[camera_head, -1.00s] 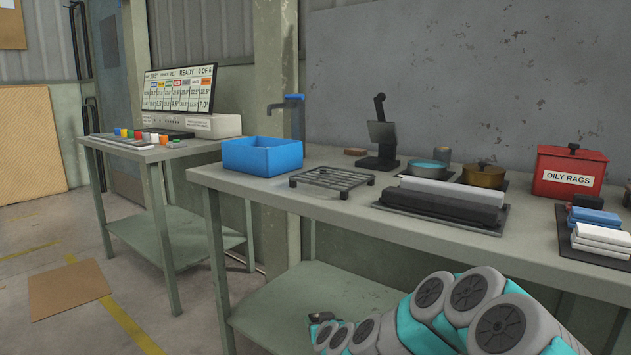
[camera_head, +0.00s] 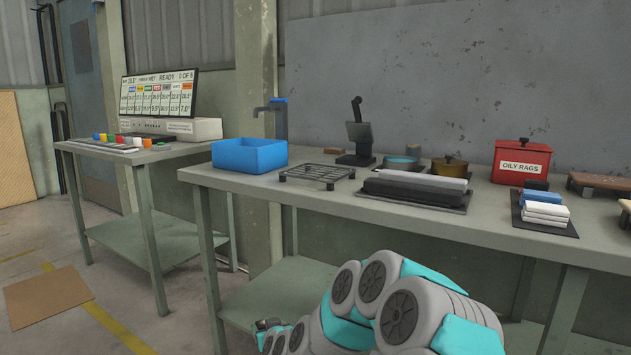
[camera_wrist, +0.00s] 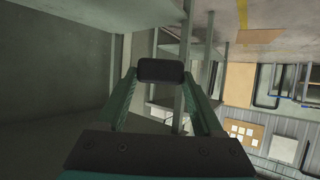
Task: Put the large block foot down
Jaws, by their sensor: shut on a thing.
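My gripper (camera_wrist: 161,72) shows in the wrist view with a finger on each side, shut on a black rounded block (camera_wrist: 161,70) held between the fingertips. The block looks like the large block foot, though its size is hard to judge. In the head view my arm hangs low in front of the bench, and a small dark piece (camera_head: 268,323) shows at its far end, below the bench top. The gripper is mostly hidden there.
The grey bench (camera_head: 230,180) carries a blue tub (camera_head: 250,156), a wire rack (camera_head: 317,175), grey and black bars (camera_head: 415,186), a red OILY RAGS box (camera_head: 521,161) and folded cloths (camera_head: 545,213). A side table (camera_head: 115,148) with a monitor (camera_head: 160,94) stands left.

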